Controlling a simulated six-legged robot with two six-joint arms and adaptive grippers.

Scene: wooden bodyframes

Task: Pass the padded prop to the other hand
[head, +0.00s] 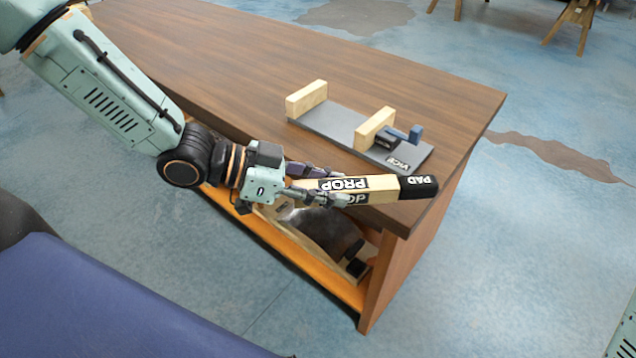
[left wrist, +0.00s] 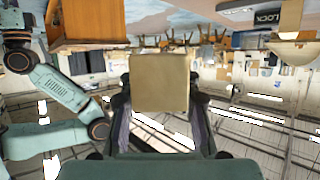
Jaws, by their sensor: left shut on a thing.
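The padded prop (head: 385,187) is a pale wooden bar with black "PROP" labels and a black end marked "PAD". My left gripper (head: 335,186) is shut on its bare wooden end, and the padded end points right, away from the fingers. The prop lies about level in the picture, across the near corner of the workbench; its height over the bench is hard to tell. In the left wrist view the prop's square wooden end (left wrist: 160,82) sits between the two fingers. My right gripper does not show; only a bit of mint casing shows at the head view's lower right corner.
The brown wooden workbench (head: 230,55) has a grey vice (head: 340,130) with two wooden jaws and a blue handle near its right end. An open shelf below holds a dark rounded thing (head: 325,232). The blue floor to the right is clear. Sawhorses (head: 575,20) stand far back.

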